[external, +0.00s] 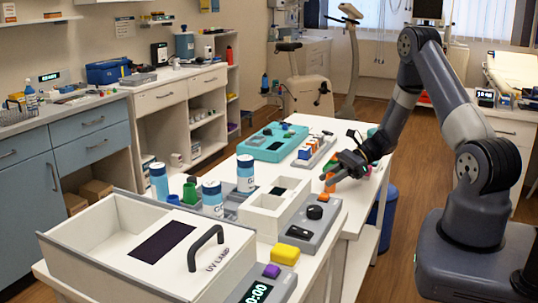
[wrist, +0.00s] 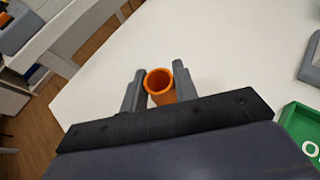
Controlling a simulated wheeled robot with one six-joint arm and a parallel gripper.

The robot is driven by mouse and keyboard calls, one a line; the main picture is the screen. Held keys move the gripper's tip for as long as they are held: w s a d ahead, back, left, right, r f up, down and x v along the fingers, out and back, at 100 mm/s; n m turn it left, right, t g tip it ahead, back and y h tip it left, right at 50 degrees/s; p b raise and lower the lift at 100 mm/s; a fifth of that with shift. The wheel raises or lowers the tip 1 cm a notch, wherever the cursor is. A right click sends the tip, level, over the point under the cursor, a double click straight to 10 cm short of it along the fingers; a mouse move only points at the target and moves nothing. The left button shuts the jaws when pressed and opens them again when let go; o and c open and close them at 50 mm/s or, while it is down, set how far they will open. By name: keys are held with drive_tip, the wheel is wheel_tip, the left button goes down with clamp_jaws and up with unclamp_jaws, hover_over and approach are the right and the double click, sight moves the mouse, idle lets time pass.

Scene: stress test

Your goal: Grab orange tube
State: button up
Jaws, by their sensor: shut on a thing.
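The orange tube (wrist: 160,84) is a hollow, open-topped cylinder standing on the white table in the wrist view. My gripper (wrist: 159,73) has one finger on each side of it and is shut on it. In the external view, my gripper (external: 345,168) is low over the far right part of the white table, with the orange tube (external: 329,182) showing at its fingers. The tube's lower part is hidden by my gripper in the wrist view.
A green tray (wrist: 300,128) lies to the right in the wrist view. In the external view, a grey panel with a black knob (external: 315,212), a white box (external: 262,222), a rack with coloured blocks (external: 318,147) and a teal tray (external: 268,153) crowd the table. A blue bin (external: 388,210) stands beside it.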

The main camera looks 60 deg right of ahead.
drive_tip(key=c, duration=0.3)
